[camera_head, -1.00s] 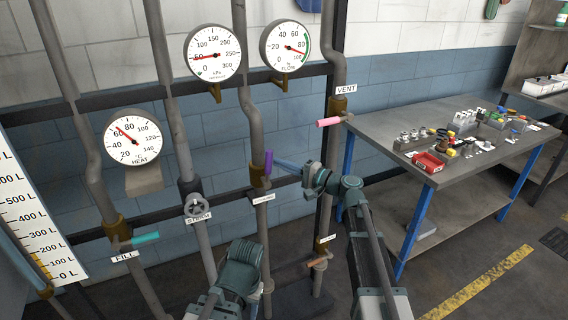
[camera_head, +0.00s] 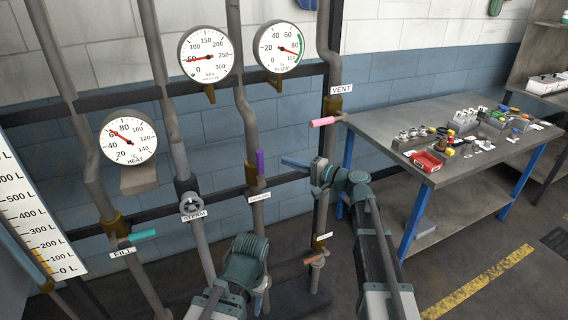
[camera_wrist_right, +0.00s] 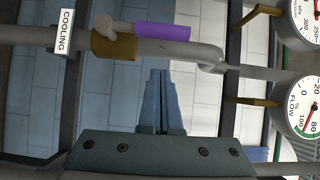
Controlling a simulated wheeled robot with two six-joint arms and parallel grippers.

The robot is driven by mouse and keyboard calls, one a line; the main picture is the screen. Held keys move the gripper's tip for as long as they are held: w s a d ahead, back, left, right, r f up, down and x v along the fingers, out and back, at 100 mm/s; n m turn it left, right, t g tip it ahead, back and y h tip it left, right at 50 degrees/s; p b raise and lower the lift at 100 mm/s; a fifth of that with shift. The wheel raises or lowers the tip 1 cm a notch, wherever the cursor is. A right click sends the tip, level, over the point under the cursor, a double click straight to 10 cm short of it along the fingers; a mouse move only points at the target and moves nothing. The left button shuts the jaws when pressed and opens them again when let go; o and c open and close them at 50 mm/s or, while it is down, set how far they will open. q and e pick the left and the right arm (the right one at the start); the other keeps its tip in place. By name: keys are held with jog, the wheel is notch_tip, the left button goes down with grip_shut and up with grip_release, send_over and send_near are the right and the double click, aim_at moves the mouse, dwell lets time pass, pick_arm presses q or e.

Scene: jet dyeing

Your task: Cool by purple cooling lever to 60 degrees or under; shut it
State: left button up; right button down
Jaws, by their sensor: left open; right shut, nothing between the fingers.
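The purple cooling lever (camera_head: 260,162) lies along its pipe, above the brass valve body (camera_head: 251,174). In the right wrist view the purple lever (camera_wrist_right: 162,31) runs parallel to the pipe, with the COOLING label (camera_wrist_right: 66,30) to its left. My right gripper (camera_head: 284,161) is shut and empty, just right of the lever. In the right wrist view its closed fingertips (camera_wrist_right: 160,73) point at the lever, with a gap. The HEAT gauge (camera_head: 130,137) has its red needle close to the 60 mark. My left gripper (camera_head: 262,301) is low in front of the pipes, its fingers mostly hidden behind its wrist.
The STEAM handwheel (camera_head: 192,204) and teal FILL lever (camera_head: 143,235) are to the left. A table (camera_head: 393,166) with small parts stands at the right. Pressure and FLOW gauges (camera_head: 279,47) hang above.

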jog(key=v, duration=0.9)
jog(key=shift+s+a+f, duration=0.1)
jog(key=shift+a, duration=0.1)
dwell(0.4)
